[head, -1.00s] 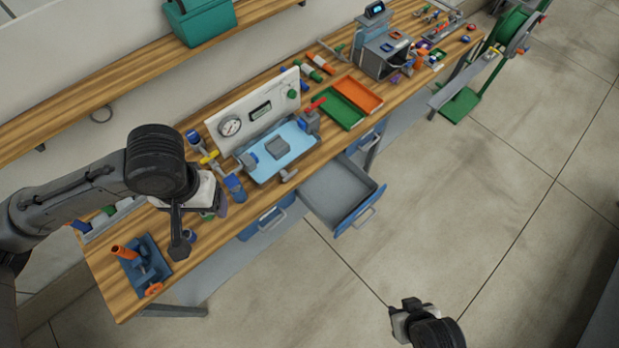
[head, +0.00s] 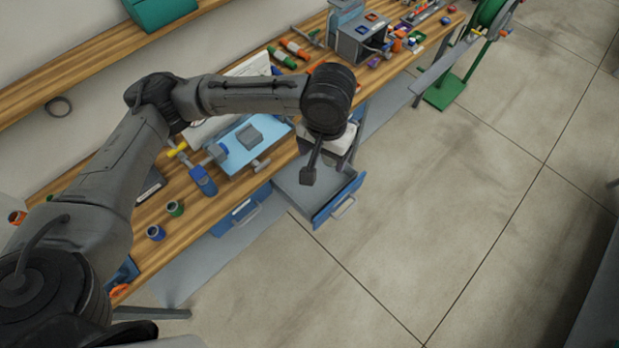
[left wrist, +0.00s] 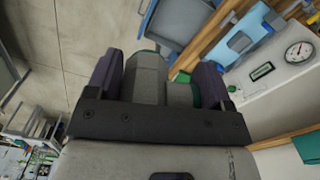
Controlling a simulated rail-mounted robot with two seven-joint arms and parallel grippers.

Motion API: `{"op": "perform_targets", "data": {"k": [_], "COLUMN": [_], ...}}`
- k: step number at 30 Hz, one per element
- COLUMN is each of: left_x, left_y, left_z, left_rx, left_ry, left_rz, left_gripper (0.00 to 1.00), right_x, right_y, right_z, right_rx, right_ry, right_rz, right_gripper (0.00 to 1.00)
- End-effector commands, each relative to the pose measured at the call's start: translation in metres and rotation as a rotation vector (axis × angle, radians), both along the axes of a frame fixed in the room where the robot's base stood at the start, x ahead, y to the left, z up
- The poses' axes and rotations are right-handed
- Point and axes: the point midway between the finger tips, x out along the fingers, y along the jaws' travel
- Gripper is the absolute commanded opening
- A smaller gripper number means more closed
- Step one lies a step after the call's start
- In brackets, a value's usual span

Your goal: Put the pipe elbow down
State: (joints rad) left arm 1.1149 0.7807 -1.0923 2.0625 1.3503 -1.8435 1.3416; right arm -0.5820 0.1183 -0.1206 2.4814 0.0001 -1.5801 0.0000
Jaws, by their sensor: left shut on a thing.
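My left gripper (head: 325,152) hangs over the bench's front edge, above the open drawer (head: 338,203). In the left wrist view its two dark fingers (left wrist: 157,82) are shut on the pipe elbow (left wrist: 150,76), a grey piece with some dark green showing beside it. In the head view the elbow is hidden by my gripper and wrist. The drawer is pulled out, with a blue front and a grey inside that looks empty where it shows. It also seems to show beyond the fingers in the left wrist view (left wrist: 182,20). My right gripper is out of view.
A light blue tray (head: 235,158) with a grey block lies on the wooden bench. Blue (head: 156,233) and green (head: 174,208) fittings stand left of it. A grey box (head: 362,42) stands further back. The floor in front is clear.

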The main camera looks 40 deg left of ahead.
Motion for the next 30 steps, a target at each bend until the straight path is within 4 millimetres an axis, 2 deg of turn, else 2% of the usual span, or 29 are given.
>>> {"op": "perform_targets", "data": {"k": [1, 3, 11, 18, 24, 30], "left_x": [0.011, 0.025, 0.074, 0.110, 0.133, 0.146], "left_y": [0.000, 0.002, 0.014, 0.031, 0.048, 0.064], "left_z": [-0.036, -0.061, -0.155, -0.251, -0.335, -0.409], "left_rx": [-0.001, -0.001, -0.001, 0.000, 0.000, 0.001], "left_ry": [0.004, 0.004, 0.005, 0.006, 0.006, 0.005], "left_rz": [0.038, 0.094, 0.296, 0.483, 0.636, 0.764], "left_gripper": [0.37, 0.37, 0.37, 0.37, 0.37, 0.37], "right_x": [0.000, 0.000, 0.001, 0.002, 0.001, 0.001], "right_y": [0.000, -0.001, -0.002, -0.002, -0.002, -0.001], "right_z": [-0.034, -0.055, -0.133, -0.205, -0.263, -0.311], "right_rx": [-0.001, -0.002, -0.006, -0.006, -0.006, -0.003], "right_ry": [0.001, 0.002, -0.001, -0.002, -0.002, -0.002], "right_rz": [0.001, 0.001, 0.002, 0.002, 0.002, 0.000], "right_gripper": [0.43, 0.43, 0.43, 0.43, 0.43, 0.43]}}
